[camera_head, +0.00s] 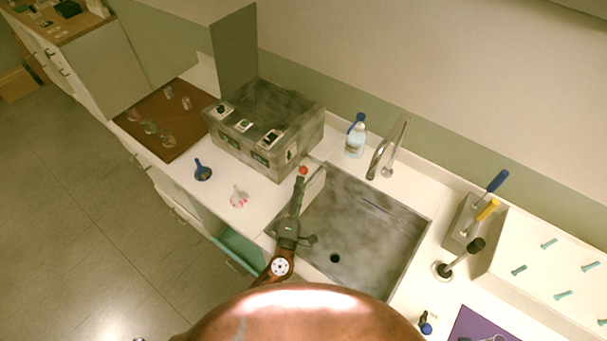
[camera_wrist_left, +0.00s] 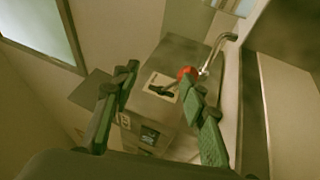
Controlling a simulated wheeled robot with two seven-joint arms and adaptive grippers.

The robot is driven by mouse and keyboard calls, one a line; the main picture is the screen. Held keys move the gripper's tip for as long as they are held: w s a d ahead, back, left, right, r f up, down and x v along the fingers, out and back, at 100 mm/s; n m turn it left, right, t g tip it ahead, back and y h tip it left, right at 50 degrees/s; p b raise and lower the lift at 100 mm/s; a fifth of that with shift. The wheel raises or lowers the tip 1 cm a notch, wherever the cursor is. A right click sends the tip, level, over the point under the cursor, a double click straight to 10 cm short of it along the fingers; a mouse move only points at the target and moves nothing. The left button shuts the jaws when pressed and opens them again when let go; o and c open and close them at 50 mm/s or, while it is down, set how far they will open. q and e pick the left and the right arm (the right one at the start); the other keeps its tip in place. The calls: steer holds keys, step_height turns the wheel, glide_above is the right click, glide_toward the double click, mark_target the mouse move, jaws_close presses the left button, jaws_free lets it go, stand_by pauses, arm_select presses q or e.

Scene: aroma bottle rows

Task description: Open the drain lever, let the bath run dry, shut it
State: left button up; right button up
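The bath (camera_head: 308,112) is a grey box on the counter left of the sink, with small panels on its front. I cannot tell if water is in it. A red knob (camera_head: 303,171), which looks like the drain lever's end, is at the bath's sink-side corner. My left gripper (camera_head: 299,183) reaches up to just short of this knob. In the left wrist view the gripper (camera_wrist_left: 160,76) is open, its fingers apart. The red knob (camera_wrist_left: 187,72) shows by the right fingertip there; whether they touch is unclear. My right gripper is out of view.
The sink (camera_head: 365,235) with a tap (camera_head: 390,147) lies right of my left gripper. A blue-capped bottle (camera_head: 355,137) stands behind it. A blue flask (camera_head: 202,171) and small pink-and-white item (camera_head: 239,196) stand before the bath. A brown board (camera_head: 165,143) with glassware lies left.

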arm_select(q)
steer(key=shift+s+a, duration=0.2)
steer(key=shift+s, duration=0.8)
steer(key=shift+s+a, duration=0.15)
steer(key=shift+s, duration=0.85)
